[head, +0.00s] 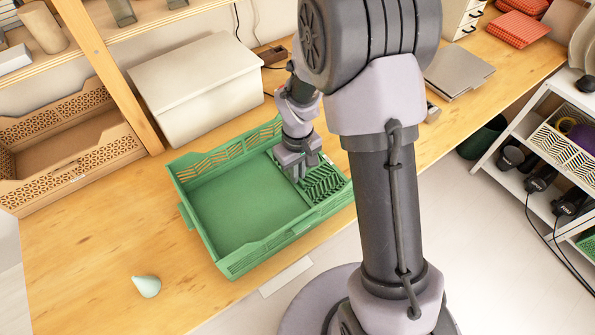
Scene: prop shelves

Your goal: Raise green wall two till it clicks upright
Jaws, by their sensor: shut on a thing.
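A green crate (183,208) stands on the wooden bench, its bare floor open to view. Its far slotted wall, left wall and near wall stand up. At its right end a slotted green wall (325,184) is folded inward and lies low inside the crate; its exact tilt is hard to tell. I see no number on any wall. My gripper (297,174) points down into the crate and is shut on the inner edge of this folded wall. The fingertips and part of that edge are partly hidden by the gripper itself.
A lidded beige box (195,85) stands close behind the crate. A tan crate (75,165) is at the left, beside a wooden shelf post (112,75). A pale green cone-shaped thing (146,286) lies at front left. Grey flat pieces (458,72) lie to the right.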

